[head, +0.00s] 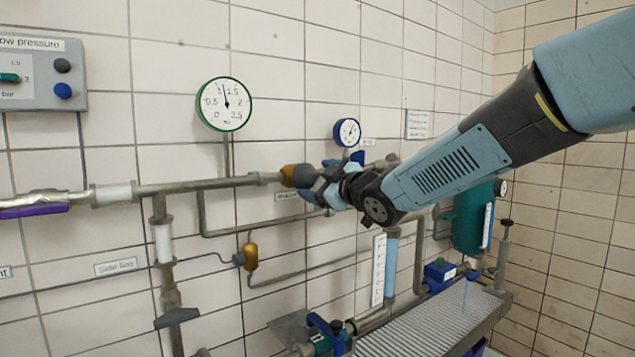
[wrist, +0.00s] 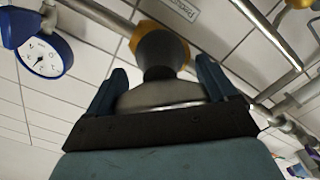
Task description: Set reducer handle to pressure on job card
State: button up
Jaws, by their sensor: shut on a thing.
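The reducer's brass-coloured body (head: 296,176) sits on the pipe along the tiled wall. Its dark grey handle (wrist: 160,52) faces me in the wrist view, with the brass-coloured body (wrist: 178,30) behind it. My gripper (head: 322,188) is at the handle; its two blue fingers (wrist: 160,72) lie either side and are shut on it. The contact is partly hidden by the gripper. A green-rimmed gauge (head: 224,104) above the pipe has its needle pointing almost straight up, slightly left. A pale card (head: 420,124) with lines of text hangs on the wall; I cannot read it.
A blue-rimmed gauge (head: 347,132) is close above my gripper; it also shows in the wrist view (wrist: 44,55). A "low pressure" box (head: 40,75) is at the far left. A grated bench (head: 430,325) and a green tank (head: 473,220) stand at the right.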

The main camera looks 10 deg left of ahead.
jog(key=o, duration=0.8)
jog(key=shift+o, duration=0.2)
jog(key=shift+d, duration=0.15)
jog(key=v, duration=1.3)
jog(key=shift+s+d, duration=0.2)
jog(key=shift+d, duration=0.05)
jog(key=shift+f, duration=0.1)
